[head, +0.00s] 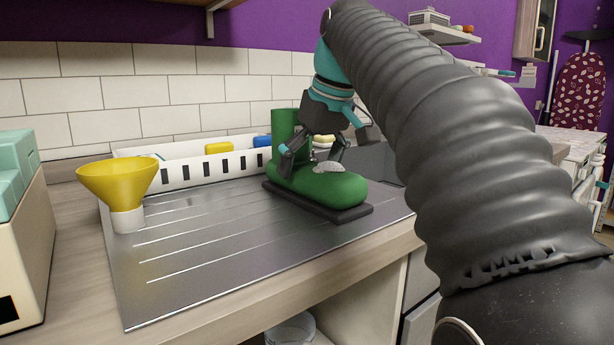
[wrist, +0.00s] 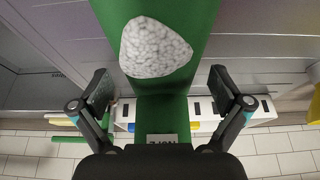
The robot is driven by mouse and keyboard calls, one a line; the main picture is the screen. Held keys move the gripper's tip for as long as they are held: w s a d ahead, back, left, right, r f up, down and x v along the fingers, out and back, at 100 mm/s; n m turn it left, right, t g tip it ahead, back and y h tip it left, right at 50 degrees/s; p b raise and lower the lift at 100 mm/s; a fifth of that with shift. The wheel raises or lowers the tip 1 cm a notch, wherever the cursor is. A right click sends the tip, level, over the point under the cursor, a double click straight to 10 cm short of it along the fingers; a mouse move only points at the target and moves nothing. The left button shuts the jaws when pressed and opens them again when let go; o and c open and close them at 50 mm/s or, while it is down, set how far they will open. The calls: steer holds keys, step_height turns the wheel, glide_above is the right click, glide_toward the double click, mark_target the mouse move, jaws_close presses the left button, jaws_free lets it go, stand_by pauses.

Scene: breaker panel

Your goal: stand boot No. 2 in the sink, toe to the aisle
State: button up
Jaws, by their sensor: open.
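A green boot (head: 335,187) with a black sole stands upright on the metal draining board, toe pointing right and toward the front in the head view. In the wrist view the boot (wrist: 200,30) runs up the middle, with a pale speckled patch on its foot and an upside-down label (wrist: 162,140) that seems to read No. 2. My gripper (head: 308,162) is open over the boot, its fingers (wrist: 160,88) one on each side of the boot in the wrist view; contact cannot be told. The sink (head: 388,167) is right of the boot, mostly hidden by my arm.
A yellow funnel (head: 117,182) stands at the draining board's left. A white slotted rack (head: 185,172) with yellow and blue items runs along the tiled wall behind. A cream box with teal items (head: 22,245) is at far left. The front-left board is clear.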

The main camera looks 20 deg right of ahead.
steer(key=x, duration=0.2)
steer(key=shift+w+a+f, duration=0.1)
steer(key=shift+f, duration=0.2)
steer(key=shift+r, duration=0.1)
steer(key=c, duration=1.6)
steer(key=shift+r, duration=0.1)
